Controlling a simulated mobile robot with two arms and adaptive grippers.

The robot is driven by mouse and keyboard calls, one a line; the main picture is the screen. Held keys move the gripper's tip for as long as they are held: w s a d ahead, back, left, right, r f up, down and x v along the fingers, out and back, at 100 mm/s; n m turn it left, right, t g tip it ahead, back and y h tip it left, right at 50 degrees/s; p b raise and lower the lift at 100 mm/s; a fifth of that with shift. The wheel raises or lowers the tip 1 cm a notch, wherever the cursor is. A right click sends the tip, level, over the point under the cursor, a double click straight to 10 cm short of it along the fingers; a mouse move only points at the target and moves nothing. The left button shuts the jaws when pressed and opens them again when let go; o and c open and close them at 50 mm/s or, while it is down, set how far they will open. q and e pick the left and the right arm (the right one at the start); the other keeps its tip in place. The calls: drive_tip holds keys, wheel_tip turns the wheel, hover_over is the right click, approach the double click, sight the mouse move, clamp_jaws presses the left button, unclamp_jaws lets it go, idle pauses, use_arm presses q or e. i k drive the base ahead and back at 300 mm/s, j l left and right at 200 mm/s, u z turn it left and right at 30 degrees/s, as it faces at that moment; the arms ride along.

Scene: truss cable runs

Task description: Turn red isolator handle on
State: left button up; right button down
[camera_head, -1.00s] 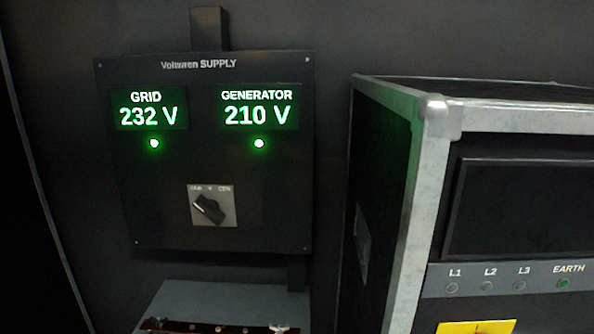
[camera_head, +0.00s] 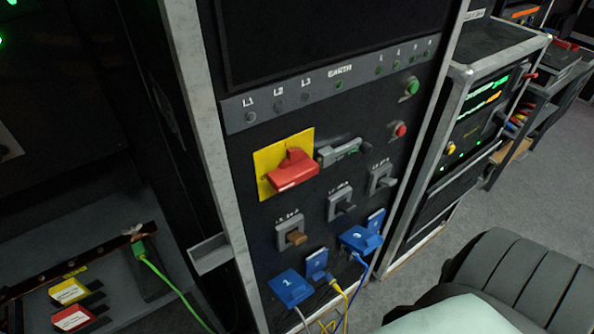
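The red isolator handle (camera_head: 292,170) sits on a yellow plate (camera_head: 267,174) on the front of the black rack cabinet. It lies roughly level across the plate. A row of indicators labelled L1, L2, L3 and EARTH is above it; the L1 lamp (camera_head: 250,116) looks dark and the EARTH lamp (camera_head: 338,85) shows green. Neither of my gripper's fingers shows in the head view. A dark ribbed shape and a pale surface fill the lower right corner.
A grey lever (camera_head: 340,152), green button (camera_head: 411,87) and red button (camera_head: 400,130) are right of the handle. Below are several breakers and blue connectors (camera_head: 290,287) with cables. A small grey ledge (camera_head: 209,254) juts out left. A second rack (camera_head: 470,110) stands at right, beside open floor.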

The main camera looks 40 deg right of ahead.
sight(293, 169)
drive_tip(key=l+u, duration=0.1)
drive_tip(key=u, duration=0.25)
drive_tip(key=l+u, duration=0.15)
drive_tip(key=l, duration=0.2)
drive_tip(key=k+l+u, duration=0.15)
drive_tip(key=l, duration=0.2)
drive_tip(key=k+l+u, duration=0.2)
drive_tip(key=l, duration=0.15)
drive_tip(key=l+u, duration=0.15)
drive_tip(key=l, duration=0.2)
drive_tip(key=k+l+u, duration=0.15)
drive_tip(key=l, duration=0.2)
